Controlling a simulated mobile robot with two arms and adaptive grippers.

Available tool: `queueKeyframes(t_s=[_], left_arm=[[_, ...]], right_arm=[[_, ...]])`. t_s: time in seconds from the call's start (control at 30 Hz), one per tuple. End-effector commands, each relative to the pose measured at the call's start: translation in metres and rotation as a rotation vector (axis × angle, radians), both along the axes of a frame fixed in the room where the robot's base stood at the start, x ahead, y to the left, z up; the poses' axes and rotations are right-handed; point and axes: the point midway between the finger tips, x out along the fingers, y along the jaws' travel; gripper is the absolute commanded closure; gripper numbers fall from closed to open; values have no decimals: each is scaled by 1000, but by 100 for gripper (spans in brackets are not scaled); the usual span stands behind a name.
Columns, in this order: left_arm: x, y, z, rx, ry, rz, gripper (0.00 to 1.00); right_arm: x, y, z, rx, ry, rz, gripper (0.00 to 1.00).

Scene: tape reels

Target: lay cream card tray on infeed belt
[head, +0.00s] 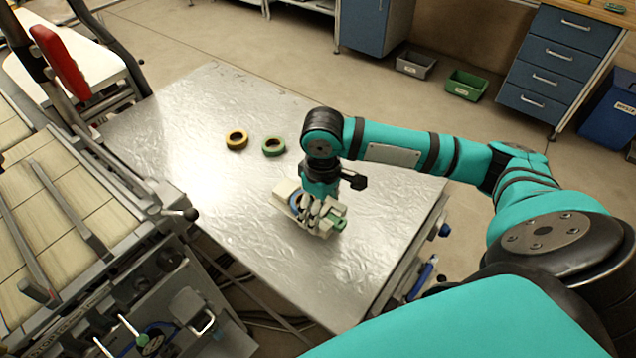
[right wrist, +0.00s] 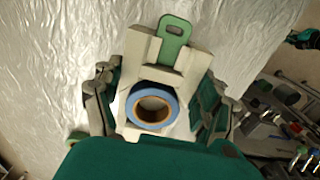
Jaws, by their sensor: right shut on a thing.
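The cream card tray (head: 284,191) is on or just above the metal table; I cannot tell if it touches. It carries a blue tape reel (right wrist: 152,106) and a green tag with a slot (right wrist: 174,42), both clear in the right wrist view. My right gripper (head: 318,212) points down over the tray and is shut on it, with one finger on each side of the tray (right wrist: 201,62) in the right wrist view. The gripper hides part of the tray in the head view. The belt (head: 60,190) with tan slabs and metal rails lies at the left. My left gripper is out of view.
A lever with a black knob (head: 190,214) stands at the belt machine's near edge. The table between tray and belt is bare.

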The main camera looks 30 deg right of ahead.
Motion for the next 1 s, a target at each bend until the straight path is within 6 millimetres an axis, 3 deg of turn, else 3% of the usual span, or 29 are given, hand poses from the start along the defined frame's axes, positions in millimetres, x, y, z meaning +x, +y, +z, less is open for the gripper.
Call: queueKeyframes(t_s=[0.2, 0.43, 0.8, 1.0], left_arm=[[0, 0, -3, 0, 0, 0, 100], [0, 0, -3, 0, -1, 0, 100], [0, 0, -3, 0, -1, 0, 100], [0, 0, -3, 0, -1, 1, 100]], right_arm=[[-21, 10, 2, -1, 0, 0, 65], [-23, 15, 7, 3, -3, -12, 65], [-35, 62, 76, 17, -5, -251, 65], [-44, 69, 94, 0, -5, -334, 65]])
